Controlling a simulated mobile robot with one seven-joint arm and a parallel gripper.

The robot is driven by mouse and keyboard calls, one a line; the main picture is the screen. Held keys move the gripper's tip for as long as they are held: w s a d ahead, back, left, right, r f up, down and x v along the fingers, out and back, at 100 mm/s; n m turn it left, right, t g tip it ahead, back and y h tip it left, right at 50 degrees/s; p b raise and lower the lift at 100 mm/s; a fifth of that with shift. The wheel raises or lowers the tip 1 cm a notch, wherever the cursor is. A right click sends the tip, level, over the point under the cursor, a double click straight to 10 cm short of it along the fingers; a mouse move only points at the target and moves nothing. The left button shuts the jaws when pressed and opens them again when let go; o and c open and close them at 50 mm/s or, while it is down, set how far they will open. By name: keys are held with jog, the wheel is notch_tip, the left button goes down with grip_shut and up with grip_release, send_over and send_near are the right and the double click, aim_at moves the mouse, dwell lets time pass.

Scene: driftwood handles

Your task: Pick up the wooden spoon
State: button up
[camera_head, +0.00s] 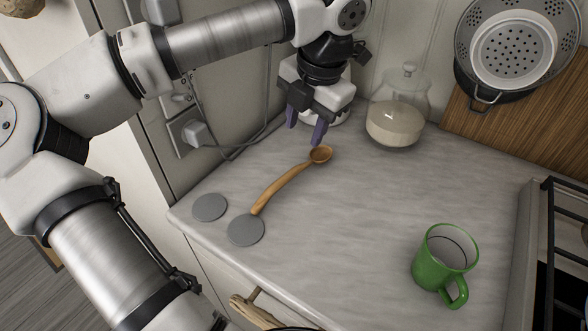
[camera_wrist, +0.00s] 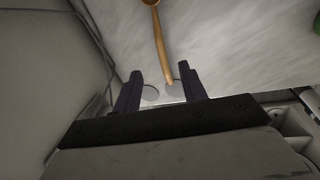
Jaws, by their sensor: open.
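The wooden spoon (camera_head: 283,184) lies on the grey marbled counter (camera_head: 350,220). Its bowl points to the back right and its handle end rests at the edge of a grey disc. My gripper (camera_head: 305,136) is open and empty, above the counter near the bowl end, a little to its left in the head view. In the wrist view the spoon (camera_wrist: 160,45) runs down from the top edge, and its handle end shows between the open fingers of my gripper (camera_wrist: 161,88). The spoon is apart from the fingers.
A green mug (camera_head: 440,262) stands at the front right. A glass jar (camera_head: 397,115) stands at the back, near my gripper. Two flat grey discs (camera_head: 210,207) lie at the left edge. A stove (camera_head: 560,230) is at the right. The middle of the counter is clear.

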jog(key=p, duration=0.1)
send_over(292, 171)
jog(key=d, duration=0.1)
jog(key=f, duration=0.7)
jog(key=shift+s+d+f, duration=0.2)
jog(key=shift+s, duration=0.1)
jog(key=f+p, duration=0.1)
jog(key=f, duration=0.1)
jog(key=a+f+p, duration=0.1)
jog(key=f, duration=0.1)
jog(key=shift+w, duration=0.2)
jog(key=shift+w+a+f, duration=0.1)
jog(key=shift+f, duration=0.4)
grip_shut()
